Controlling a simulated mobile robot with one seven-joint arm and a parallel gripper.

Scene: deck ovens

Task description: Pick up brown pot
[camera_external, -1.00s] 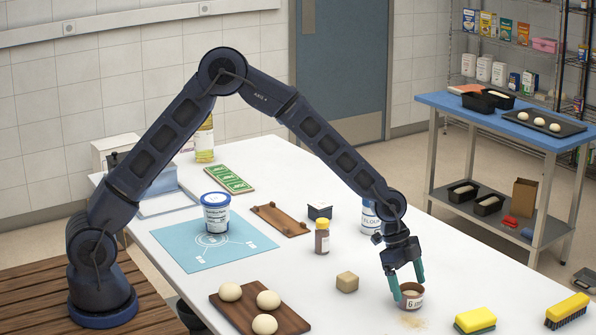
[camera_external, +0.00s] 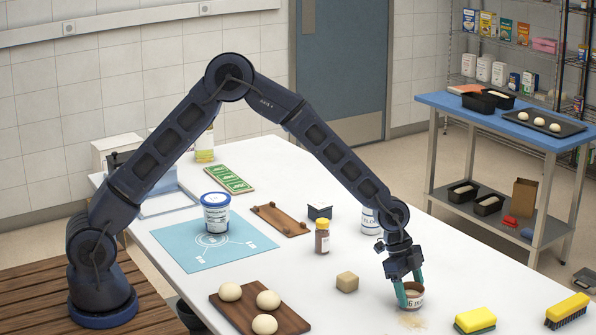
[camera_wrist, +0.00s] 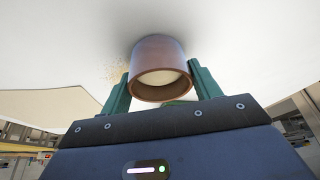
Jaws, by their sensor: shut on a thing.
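I cannot tell whether the pot's base is clear of the table.
Pale crumbs (camera_external: 411,321) lie beside the pot. A yellow sponge (camera_external: 475,320) and a yellow brush (camera_external: 567,310) are to the right.

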